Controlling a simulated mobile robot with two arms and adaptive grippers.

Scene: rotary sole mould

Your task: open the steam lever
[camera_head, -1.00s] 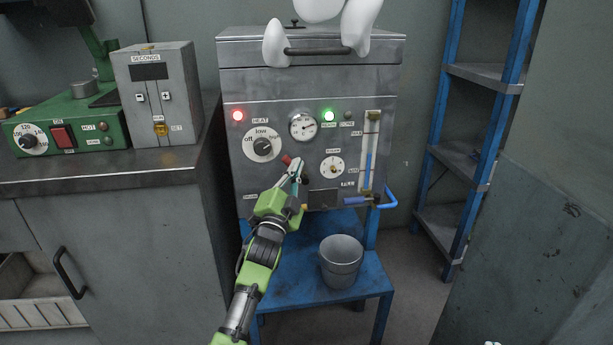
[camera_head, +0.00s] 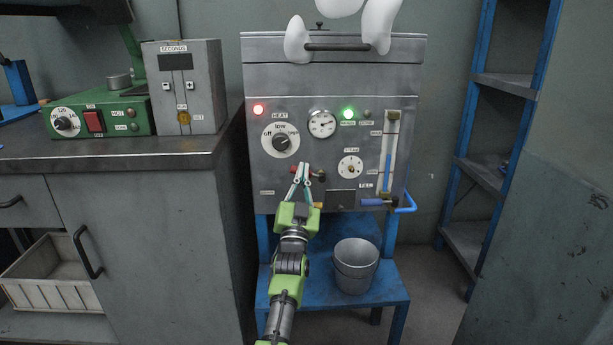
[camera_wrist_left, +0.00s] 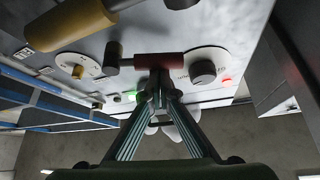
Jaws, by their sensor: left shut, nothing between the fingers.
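The steam lever has a red grip (camera_head: 295,169) and a dark pivot (camera_head: 319,175) on the front of the grey metal machine. In the left wrist view the red grip (camera_wrist_left: 160,60) lies nearly level, with its pivot at the left end. My left gripper (camera_head: 304,168) reaches up from below, its fingers shut and empty. Its tips overlap the red grip in the head view and show just at its lower edge in the wrist view. I cannot tell whether they touch it. The fingers hide part of the lever in the head view. My right gripper is out of view.
A heat knob (camera_head: 281,142) and a gauge (camera_head: 322,124) sit above the lever. A blue pipe handle (camera_head: 378,202) sticks out at lower right. A metal bucket (camera_head: 356,265) stands on the blue stand below. A cabinet (camera_head: 150,240) stands close on the left.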

